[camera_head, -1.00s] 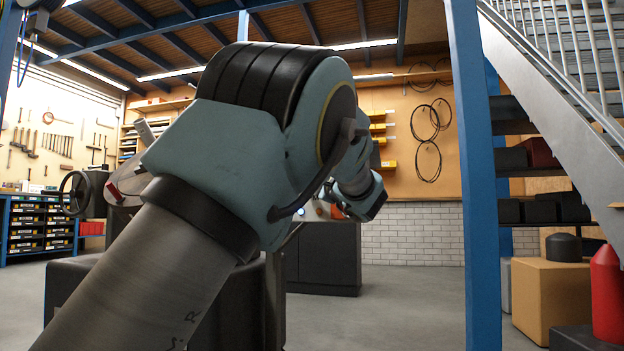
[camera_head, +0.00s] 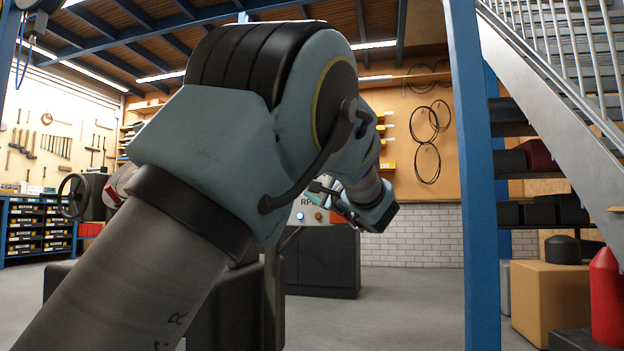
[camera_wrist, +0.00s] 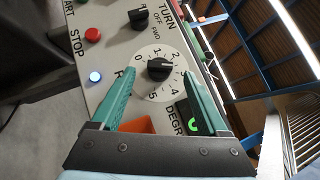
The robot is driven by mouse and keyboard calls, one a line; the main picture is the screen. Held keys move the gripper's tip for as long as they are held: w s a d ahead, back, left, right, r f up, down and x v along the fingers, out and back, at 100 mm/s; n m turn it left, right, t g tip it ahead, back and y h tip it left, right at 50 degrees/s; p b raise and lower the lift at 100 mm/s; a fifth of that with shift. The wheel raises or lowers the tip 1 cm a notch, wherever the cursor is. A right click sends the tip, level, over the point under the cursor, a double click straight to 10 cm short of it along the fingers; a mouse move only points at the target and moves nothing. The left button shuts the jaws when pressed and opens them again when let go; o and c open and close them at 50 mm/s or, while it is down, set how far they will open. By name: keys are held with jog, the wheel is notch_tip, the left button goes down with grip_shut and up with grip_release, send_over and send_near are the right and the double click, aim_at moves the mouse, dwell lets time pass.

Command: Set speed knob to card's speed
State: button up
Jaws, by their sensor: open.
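The black speed knob (camera_wrist: 159,69) sits on a white dial marked with numbers from 0 to 5, on a grey control panel (camera_wrist: 112,58). Which number its pointer faces is too small to tell. My gripper (camera_wrist: 158,74) is open, with its teal fingertips on either side of the knob in the wrist view. I cannot tell whether they touch it. In the head view my arm hides most of the panel (camera_head: 299,210), with part of an "RPM" label showing. I cannot make out a card with a speed in either view.
A second black knob (camera_wrist: 138,18) marked "TURN", a red stop button (camera_wrist: 92,34) and a lit blue-white lamp (camera_wrist: 95,77) are close by on the panel. A green-lit display (camera_wrist: 193,125) is near the right finger. A blue post (camera_head: 472,180) stands to the right.

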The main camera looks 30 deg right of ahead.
jog(key=p+v, duration=0.2)
jog(key=v, duration=0.5)
jog(key=shift+s, duration=0.2)
jog(key=shift+f, duration=0.1)
